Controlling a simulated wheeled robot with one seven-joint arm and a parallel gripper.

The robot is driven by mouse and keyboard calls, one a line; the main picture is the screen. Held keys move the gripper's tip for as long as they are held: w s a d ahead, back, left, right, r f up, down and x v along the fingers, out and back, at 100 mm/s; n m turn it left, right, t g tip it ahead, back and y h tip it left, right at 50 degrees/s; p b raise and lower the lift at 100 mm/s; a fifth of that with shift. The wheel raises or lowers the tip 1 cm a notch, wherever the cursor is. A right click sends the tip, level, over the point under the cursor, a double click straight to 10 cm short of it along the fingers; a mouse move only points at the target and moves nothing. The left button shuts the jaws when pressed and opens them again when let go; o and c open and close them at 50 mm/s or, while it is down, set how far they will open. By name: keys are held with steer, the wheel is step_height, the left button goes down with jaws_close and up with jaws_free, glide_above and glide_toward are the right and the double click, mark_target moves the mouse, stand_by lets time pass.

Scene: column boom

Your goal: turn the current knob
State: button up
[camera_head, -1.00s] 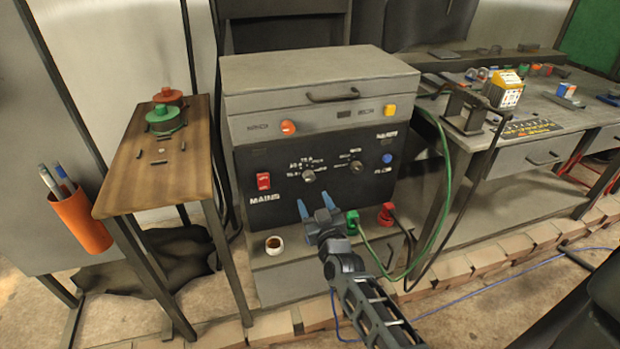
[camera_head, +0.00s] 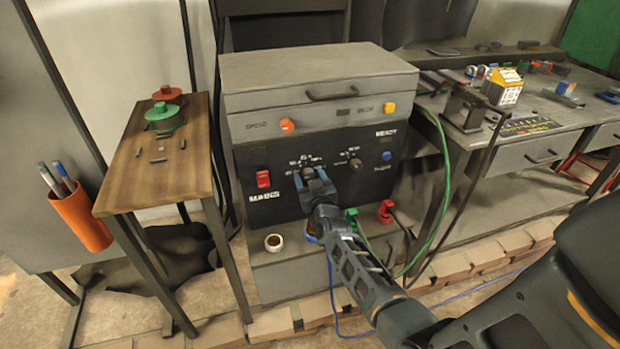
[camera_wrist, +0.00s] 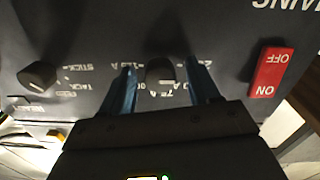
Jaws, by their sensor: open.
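The current knob (camera_wrist: 160,70) is a small dark round knob on the black front panel, ringed by white ampere marks. It shows in the wrist view between my two blue fingers, with a gap on each side. My gripper (camera_wrist: 165,78) is open and its fingertips reach up to the panel around the knob. In the head view my gripper (camera_head: 312,178) is at the left dial of the machine and partly covers the knob and its marks. How deep the fingers reach past the knob's face I cannot tell.
A second dark knob (camera_wrist: 38,75) with STICK and TACK marks sits on the same panel. A red rocker switch (camera_wrist: 269,73) is on the other side. Green and red plugs (camera_head: 385,211) with cables stick out below the panel.

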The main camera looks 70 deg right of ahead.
steer(key=c, duration=1)
steer(key=shift+c, duration=0.2)
steer(key=shift+m, duration=0.3)
steer(key=m+b, duration=0.1)
steer(key=m, duration=0.3)
steer(key=m+b, duration=0.1)
steer(key=m, duration=0.3)
steer(key=shift+m, duration=0.4)
steer(key=m+b, duration=0.1)
steer(key=m, duration=0.3)
steer(key=shift+m+y+b, duration=0.3)
steer(key=shift+m, duration=1.7)
